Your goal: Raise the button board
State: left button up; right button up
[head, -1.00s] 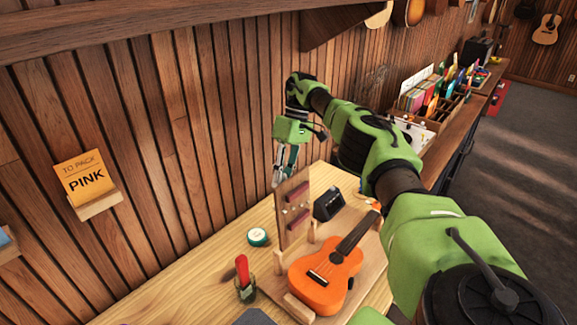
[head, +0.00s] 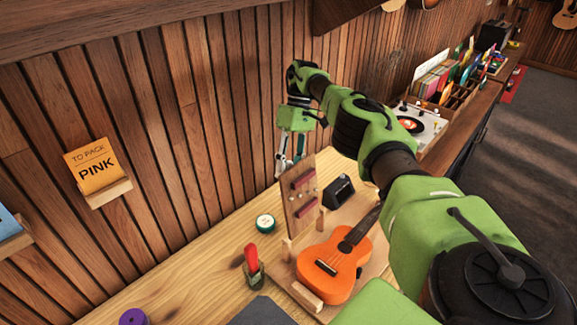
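The button board (head: 302,203) is an upright wooden panel with two dark pink bars and small pale knobs between them. It stands on the workbench behind an orange ukulele (head: 333,265). My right gripper (head: 287,163) hangs fingers down at the board's upper left edge. Its fingertips are very close to or touching that edge; the board hides part of them, and I cannot tell whether they hold it. My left gripper is not in view.
A dark box (head: 338,190) stands right of the board. The ukulele rests in a wooden cradle (head: 304,295). A slatted wall (head: 190,130) is close behind.

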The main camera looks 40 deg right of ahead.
jog(key=shift+r, duration=0.1)
notch_tip(320, 180, up, 10)
dwell(0.5)
dwell(0.5)
